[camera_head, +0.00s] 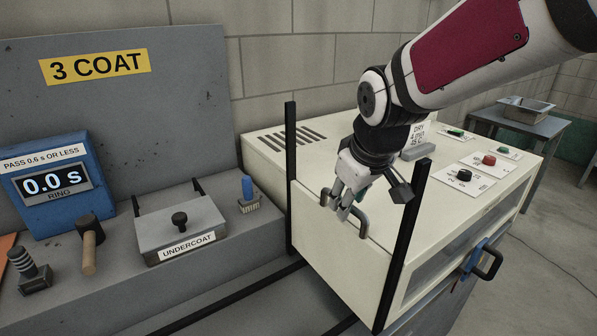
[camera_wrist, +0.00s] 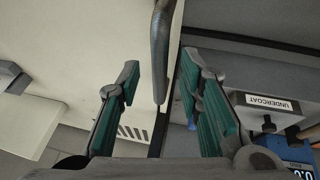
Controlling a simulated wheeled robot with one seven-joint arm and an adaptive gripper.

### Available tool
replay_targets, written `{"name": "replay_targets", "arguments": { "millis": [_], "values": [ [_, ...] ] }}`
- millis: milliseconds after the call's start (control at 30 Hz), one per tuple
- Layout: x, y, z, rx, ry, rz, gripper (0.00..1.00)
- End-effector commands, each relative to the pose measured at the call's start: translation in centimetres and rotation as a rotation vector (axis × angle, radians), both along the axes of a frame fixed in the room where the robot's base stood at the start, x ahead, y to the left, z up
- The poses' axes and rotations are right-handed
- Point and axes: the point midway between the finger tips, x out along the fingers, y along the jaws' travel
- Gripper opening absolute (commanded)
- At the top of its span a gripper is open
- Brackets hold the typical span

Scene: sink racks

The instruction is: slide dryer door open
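The dryer (camera_head: 405,235) is a cream box in the head view. Its near left face, the panel between two black upright rails, appears to be the door (camera_head: 345,262) and looks shut. A grey bar handle (camera_head: 361,228) sits near the top of that panel. My gripper (camera_head: 346,208) points down over the handle and partly hides it. In the wrist view, my gripper (camera_wrist: 160,88) is open, its green-padded fingers apart. The handle (camera_wrist: 160,55) lies between the fingers, with a visible gap on both sides.
Two black rails (camera_head: 290,180) (camera_head: 404,245) rise above the dryer's top edge beside my gripper. Buttons on cards (camera_head: 488,160) lie on the dryer top. A blue latch (camera_head: 474,257) is on its right face. The undercoat box (camera_head: 180,225) stands left.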

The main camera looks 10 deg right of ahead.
Motion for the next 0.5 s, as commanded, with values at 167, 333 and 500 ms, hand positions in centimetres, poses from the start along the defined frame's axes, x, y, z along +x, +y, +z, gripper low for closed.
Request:
{"name": "replay_targets", "arguments": {
  "millis": [167, 333, 500],
  "values": [
    [0.17, 0.01, -0.35, 0.0, -0.001, 0.0, 0.33],
    [0.15, 0.0, -0.34, 0.0, -0.001, 0.0, 0.33],
    [0.15, 0.0, -0.33, 0.0, -0.001, 0.0, 0.0]
  ]
}}
